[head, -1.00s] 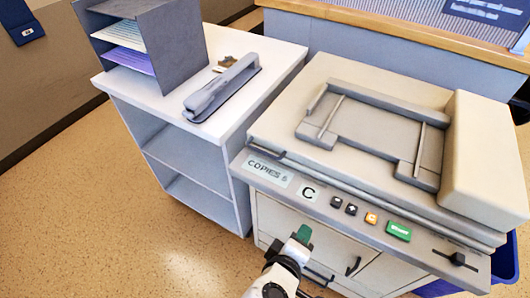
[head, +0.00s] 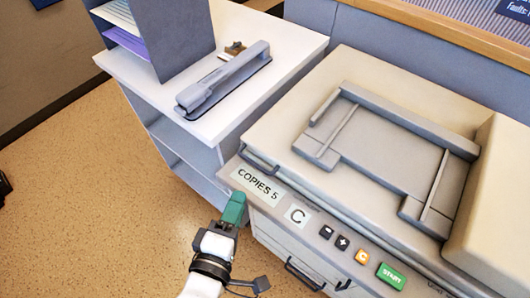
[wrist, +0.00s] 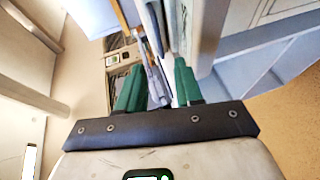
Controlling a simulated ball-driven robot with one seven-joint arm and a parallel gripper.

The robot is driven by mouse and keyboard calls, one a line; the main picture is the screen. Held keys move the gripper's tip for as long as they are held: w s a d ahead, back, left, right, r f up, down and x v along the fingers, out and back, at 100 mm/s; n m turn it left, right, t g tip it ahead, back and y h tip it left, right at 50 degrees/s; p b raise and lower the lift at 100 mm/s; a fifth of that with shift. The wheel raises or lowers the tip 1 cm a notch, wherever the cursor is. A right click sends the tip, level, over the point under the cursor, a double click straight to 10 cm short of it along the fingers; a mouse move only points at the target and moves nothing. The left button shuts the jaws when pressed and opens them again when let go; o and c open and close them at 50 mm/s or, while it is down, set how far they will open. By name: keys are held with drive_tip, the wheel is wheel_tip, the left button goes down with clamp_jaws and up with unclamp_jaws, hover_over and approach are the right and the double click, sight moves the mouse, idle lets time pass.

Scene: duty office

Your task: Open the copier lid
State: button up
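The copier (head: 278,225) stands at the right in the head view, a beige machine. Its lid (head: 305,100) lies flat and closed, with a grey tray frame on top. A grey lip (head: 260,162) shows at the lid's front left edge, above the "COPIES 5" panel. My gripper (head: 235,205), with green fingers, is in front of the copier's front left corner, near that panel and apart from the lid. In the wrist view my gripper (wrist: 159,88) has its two fingers apart with nothing visibly held. Whether a finger touches the copier's front cannot be told.
A white cabinet (head: 285,45) stands left of the copier, bearing a long grey stapler (head: 222,80) and a grey paper sorter (head: 180,35). Control buttons (head: 343,243) line the copier's front, with a drawer handle (head: 303,272) below. Speckled floor (head: 90,180) is clear at left.

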drive_tip(key=p+x, duration=0.1)
drive_tip(key=x, duration=1)
drive_tip(key=shift+w+d+r, duration=0.1)
drive_tip(key=shift+d, duration=0.05)
clamp_jaws()
idle(1.2)
